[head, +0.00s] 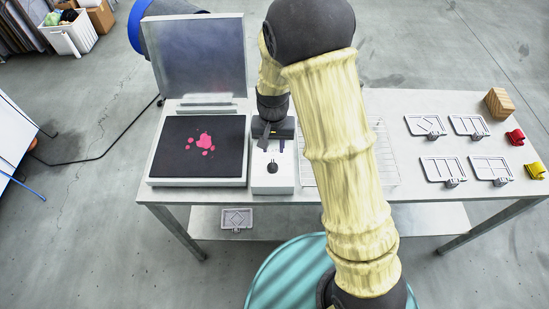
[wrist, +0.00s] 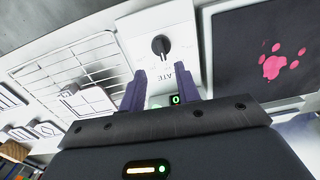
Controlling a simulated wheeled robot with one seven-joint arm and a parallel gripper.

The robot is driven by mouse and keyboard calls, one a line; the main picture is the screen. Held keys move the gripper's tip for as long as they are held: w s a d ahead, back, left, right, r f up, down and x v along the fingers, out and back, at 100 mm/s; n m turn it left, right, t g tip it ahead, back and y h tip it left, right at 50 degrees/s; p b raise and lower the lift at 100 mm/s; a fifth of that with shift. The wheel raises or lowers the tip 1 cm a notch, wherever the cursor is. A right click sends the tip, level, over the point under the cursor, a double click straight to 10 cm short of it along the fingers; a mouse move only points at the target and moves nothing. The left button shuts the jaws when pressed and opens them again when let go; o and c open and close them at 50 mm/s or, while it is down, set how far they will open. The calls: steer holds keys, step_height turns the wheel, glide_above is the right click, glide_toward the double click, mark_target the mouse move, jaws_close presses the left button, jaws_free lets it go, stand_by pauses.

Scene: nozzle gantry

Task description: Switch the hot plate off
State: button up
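The hot plate's control box (head: 272,178) is a white block with a black round knob (head: 272,167) on top. The knob also shows in the wrist view (wrist: 161,46), with part of a label reading "ATE" beside it. A small green display (wrist: 176,99) shows 0, partly hidden by my gripper. A black square plate (head: 175,165) with pink blobs in a paw shape lies left of the box in the head view. My gripper (wrist: 161,70) is open and empty. Its two purple fingers are spread behind the knob, apart from it as far as I can tell.
A grey hinged panel (head: 198,55) stands raised behind the black plate. A wire rack (head: 385,160) lies right of the box, partly hidden by my arm. Several small frames (head: 425,125), a wooden block (head: 499,103) and red and yellow clips (head: 515,137) sit at the table's right.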

mark_target(273, 163)
step_height(273, 163, down, 8)
steer(key=shift+s+a+f+p, duration=0.1)
steer(key=shift+p, duration=0.55)
